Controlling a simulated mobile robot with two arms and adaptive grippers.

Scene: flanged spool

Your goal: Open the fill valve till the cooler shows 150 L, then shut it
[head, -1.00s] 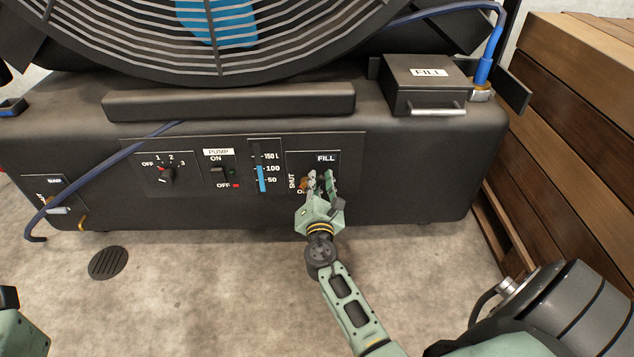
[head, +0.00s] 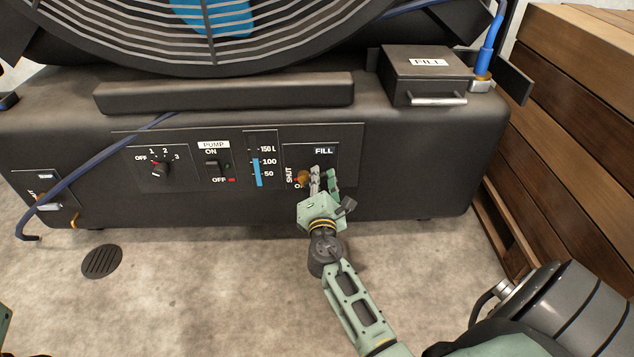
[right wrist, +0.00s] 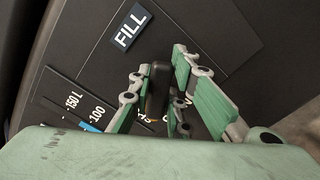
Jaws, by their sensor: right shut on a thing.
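The fill valve sits on the FILL panel (head: 328,153) at the right of the cooler's front, with SHUT and partly covered ON/OPEN lettering. Its brass part (head: 303,177) shows beside my right gripper (head: 322,178). In the right wrist view the dark valve handle (right wrist: 158,92) stands between the two fingers of my right gripper (right wrist: 160,85), which is shut on it. The level gauge (head: 262,160) is left of the panel; its blue column (head: 257,174) reaches about the 100 mark, below 150 L. My left gripper is not visible.
A pump switch (head: 212,170) and a rotary knob (head: 160,170) are left of the gauge. A lidded FILL box (head: 428,75) sits on top. A blue hose (head: 95,168) crosses the front at left. Wooden slats (head: 570,110) stand close at right. The floor in front is clear.

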